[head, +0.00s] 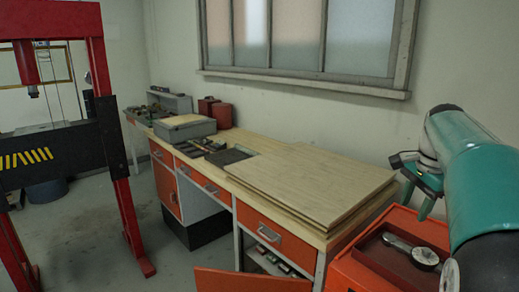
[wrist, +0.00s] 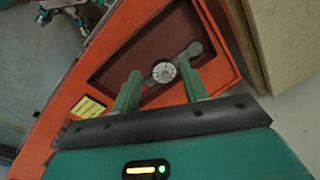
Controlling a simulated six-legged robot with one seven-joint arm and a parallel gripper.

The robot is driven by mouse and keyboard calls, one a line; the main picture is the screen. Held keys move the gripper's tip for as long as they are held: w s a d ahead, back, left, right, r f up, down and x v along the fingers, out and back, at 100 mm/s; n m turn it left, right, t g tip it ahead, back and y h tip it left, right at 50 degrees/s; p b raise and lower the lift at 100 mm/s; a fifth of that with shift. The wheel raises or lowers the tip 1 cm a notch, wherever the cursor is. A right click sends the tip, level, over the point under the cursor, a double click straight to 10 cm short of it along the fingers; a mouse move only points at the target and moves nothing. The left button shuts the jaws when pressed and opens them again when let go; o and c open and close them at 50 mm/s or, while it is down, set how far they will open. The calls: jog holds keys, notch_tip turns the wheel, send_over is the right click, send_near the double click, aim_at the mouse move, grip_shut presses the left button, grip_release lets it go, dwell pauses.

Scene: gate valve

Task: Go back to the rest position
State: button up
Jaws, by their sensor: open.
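My gripper (wrist: 163,84) is open in the wrist view, its two green fingers apart with nothing seen between them. Beyond the fingertips a metal tool with a round dial (wrist: 164,72) lies in a dark red recess of an orange tray top (wrist: 110,48). The same tool (head: 424,257) shows in the head view at the lower right, in the orange tray (head: 352,270). My teal arm comes in from the right edge there. The gripper looks to be above the tray; the exact height is hard to tell.
A wooden workbench (head: 335,187) with orange drawers stands along the wall, close to the tray. Its lower orange door (head: 250,282) stands open. A toolbox (head: 184,127) sits on the bench. A red press frame (head: 112,150) stands at left. Grey floor (head: 85,215) shows between them.

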jog(key=s+a+n+t, duration=0.1)
jog(key=s+a+n, duration=0.45)
jog(key=a, duration=0.45)
jog(key=s+a+f+n+t, duration=0.2)
jog(key=s+a+f+n, duration=0.8)
jog(key=s+a, duration=0.5)
jog(key=shift+s+f+n+t, duration=0.35)
jog(key=shift+f+t, duration=0.05)
jog(key=shift+f, duration=0.05)
jog(key=shift+a, duration=0.1)
jog(key=shift+c, duration=0.8)
jog(key=shift+d, duration=0.2)
